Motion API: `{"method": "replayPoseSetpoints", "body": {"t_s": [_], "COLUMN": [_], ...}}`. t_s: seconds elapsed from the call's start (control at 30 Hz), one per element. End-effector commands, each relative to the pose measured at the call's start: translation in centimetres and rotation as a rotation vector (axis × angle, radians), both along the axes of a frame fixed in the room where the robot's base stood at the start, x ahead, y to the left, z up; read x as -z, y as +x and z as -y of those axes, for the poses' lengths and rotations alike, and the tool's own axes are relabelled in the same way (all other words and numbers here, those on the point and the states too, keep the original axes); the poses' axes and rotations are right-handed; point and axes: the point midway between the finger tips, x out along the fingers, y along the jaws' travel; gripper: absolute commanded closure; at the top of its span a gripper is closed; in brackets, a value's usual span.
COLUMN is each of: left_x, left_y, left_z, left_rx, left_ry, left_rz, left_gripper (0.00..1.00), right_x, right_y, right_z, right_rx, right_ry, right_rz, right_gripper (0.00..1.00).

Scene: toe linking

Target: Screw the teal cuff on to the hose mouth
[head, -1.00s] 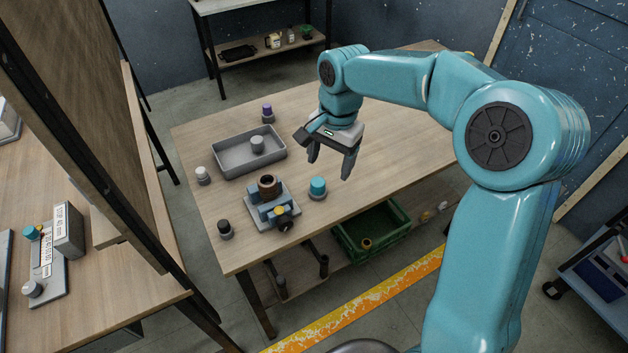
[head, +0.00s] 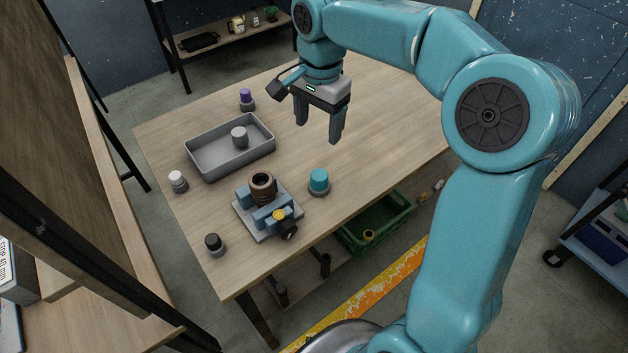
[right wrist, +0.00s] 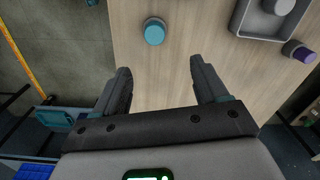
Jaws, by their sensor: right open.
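The teal cuff (head: 319,179) stands upright on a grey base near the table's front edge. It also shows in the right wrist view (right wrist: 154,32), ahead of the fingertips. The brown hose mouth (head: 262,184) points up from a blue clamp fixture (head: 271,214) on a grey plate, left of the cuff. My right gripper (head: 318,132) is open and empty, above the table and behind the cuff, apart from it. In the right wrist view its two fingers (right wrist: 160,80) are spread wide. My left gripper is not in view.
A grey tray (head: 215,164) with a grey cylinder in it lies behind the fixture. White (head: 178,181), black (head: 214,243) and purple (head: 246,99) caps stand around it. A green crate (head: 376,230) sits below the table edge. The table's right side is clear.

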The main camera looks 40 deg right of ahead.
Motion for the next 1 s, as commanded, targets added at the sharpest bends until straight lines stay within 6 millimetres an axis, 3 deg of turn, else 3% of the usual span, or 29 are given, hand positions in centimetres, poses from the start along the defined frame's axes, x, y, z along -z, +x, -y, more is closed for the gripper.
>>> {"method": "replayPoseSetpoints", "body": {"t_s": [0.4,0.67,0.87,1.0], "left_x": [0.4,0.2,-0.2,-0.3], "left_y": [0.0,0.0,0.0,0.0], "left_z": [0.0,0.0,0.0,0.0], "left_rx": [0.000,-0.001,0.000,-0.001], "left_ry": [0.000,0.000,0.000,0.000], "left_rz": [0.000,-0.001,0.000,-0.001], "left_gripper": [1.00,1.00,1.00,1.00], "right_x": [8.9,11.1,14.4,15.5], "right_y": [-0.4,-0.3,-0.4,-0.2], "right_z": [0.0,0.1,0.6,0.6], "right_rx": [0.001,0.001,-0.001,-0.001], "right_ry": [0.001,0.002,0.001,0.001], "right_rz": [-0.004,-0.003,-0.005,-0.001], "right_gripper": [0.27,0.27,0.27,0.27]}}
